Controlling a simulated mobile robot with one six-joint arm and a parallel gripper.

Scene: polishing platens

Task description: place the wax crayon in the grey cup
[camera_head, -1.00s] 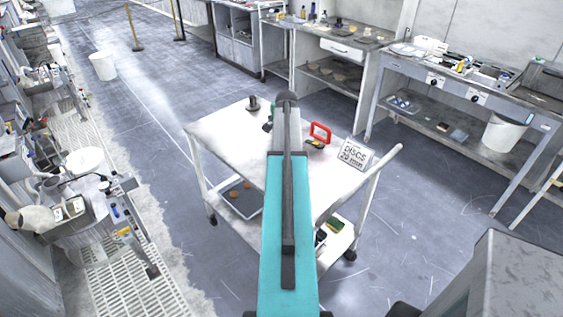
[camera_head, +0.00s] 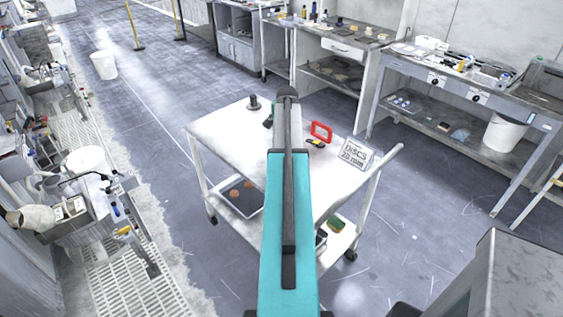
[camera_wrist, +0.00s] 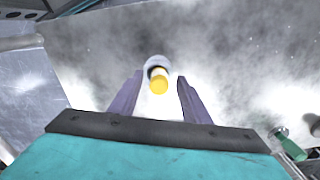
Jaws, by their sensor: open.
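In the wrist view, a yellow-ended cylinder, which looks like the wax crayon (camera_wrist: 159,86), shows between my fingers. Its far part meets a round, pale grey rim that looks like the grey cup (camera_wrist: 157,61). The crayon appears to stand in the cup, but I cannot tell how deep it sits. My gripper (camera_wrist: 157,88) is open, with one finger on each side of the crayon and a visible gap to both. In the head view my own arm hides the gripper, crayon and cup.
A white trolley (camera_head: 225,128) stands below my arm. On its top are a dark round piece (camera_head: 254,103), a red frame (camera_head: 321,131) and a discs sign (camera_head: 356,153). A green-handled item (camera_wrist: 290,146) lies at lower right in the wrist view. Benches line the back.

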